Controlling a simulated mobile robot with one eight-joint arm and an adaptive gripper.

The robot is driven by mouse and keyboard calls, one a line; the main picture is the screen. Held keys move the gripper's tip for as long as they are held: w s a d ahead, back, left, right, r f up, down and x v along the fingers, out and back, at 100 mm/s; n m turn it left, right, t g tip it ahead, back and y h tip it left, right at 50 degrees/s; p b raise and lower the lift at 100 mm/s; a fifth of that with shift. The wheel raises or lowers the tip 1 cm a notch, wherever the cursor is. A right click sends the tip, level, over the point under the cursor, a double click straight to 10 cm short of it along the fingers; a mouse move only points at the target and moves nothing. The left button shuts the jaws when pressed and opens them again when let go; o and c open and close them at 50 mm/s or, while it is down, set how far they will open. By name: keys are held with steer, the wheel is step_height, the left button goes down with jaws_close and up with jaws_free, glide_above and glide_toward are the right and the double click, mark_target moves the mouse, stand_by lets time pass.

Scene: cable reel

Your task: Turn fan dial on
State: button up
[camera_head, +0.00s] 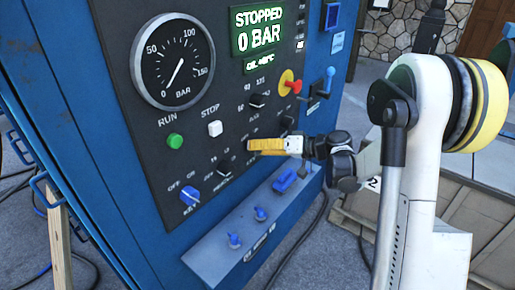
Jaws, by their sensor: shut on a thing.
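The blue machine's dark control panel (128,98) carries several dials and buttons. My gripper (254,146) has yellow fingers and reaches in from the right, with its tips at the panel. The fingers are shut on a control that they hide, seemingly the fan dial. Its pointer and most of the lettering around it cannot be made out. A black dial (212,167) is to the left of and below the fingertips, and its label is too small to read surely.
A green RUN button (175,141), a white STOP button (215,129), a blue KEY switch (190,197) and a red-yellow knob (290,83) are nearby. The display (260,32) reads STOPPED, 0 BAR. A ledge (215,262) with blue fittings juts out below.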

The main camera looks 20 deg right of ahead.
steer(key=o, duration=1.2)
steer(key=v, duration=1.2)
